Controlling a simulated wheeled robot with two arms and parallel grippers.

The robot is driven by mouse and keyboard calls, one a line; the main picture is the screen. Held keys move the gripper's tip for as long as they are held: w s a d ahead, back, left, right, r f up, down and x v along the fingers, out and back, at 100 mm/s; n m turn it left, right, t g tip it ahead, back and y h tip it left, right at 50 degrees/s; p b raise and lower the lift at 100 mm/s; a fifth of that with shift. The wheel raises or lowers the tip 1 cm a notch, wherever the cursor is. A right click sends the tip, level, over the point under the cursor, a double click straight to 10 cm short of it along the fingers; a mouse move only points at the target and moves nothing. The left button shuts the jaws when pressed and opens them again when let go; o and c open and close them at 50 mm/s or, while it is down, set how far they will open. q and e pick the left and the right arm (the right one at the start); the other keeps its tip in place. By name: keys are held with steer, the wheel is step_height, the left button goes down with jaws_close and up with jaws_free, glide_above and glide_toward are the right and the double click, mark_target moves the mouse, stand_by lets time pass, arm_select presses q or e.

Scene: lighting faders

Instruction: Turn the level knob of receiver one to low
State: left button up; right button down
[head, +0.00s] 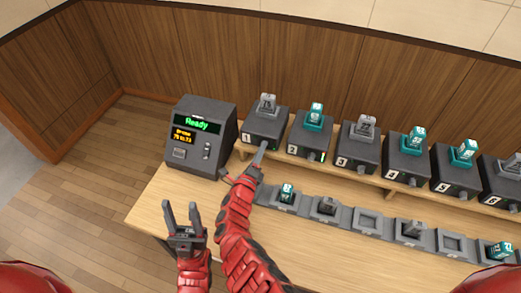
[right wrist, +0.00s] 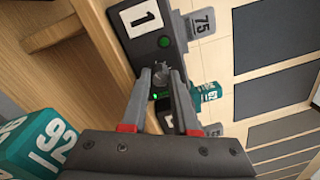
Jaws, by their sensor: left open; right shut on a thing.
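Receiver one (head: 267,128) is the dark box with a white 1 label, at the left end of the raised shelf in the head view. It also shows in the right wrist view (right wrist: 128,32), turned sideways. Its small grey level knob (right wrist: 160,74) is on the front face, between a round green light (right wrist: 164,41) and a green level display (right wrist: 159,95). My right gripper (head: 260,155) is at that front face, its fingertips closed around the knob, which they partly hide. I cannot read the knob's setting.
A dark console (head: 199,137) reading "Ready" stands left of receiver one. Several similar receivers, such as receiver two (head: 312,138), line the shelf to the right. A row of grey cradles (head: 369,222), some holding blocks, lies in front on the wooden table (head: 350,262).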

steer(key=n, duration=0.4)
steer(key=shift+n, duration=0.4)
stand_by(0.4)
steer(key=c, duration=0.7)
jaws_free()
steer(key=shift+p, duration=0.35)
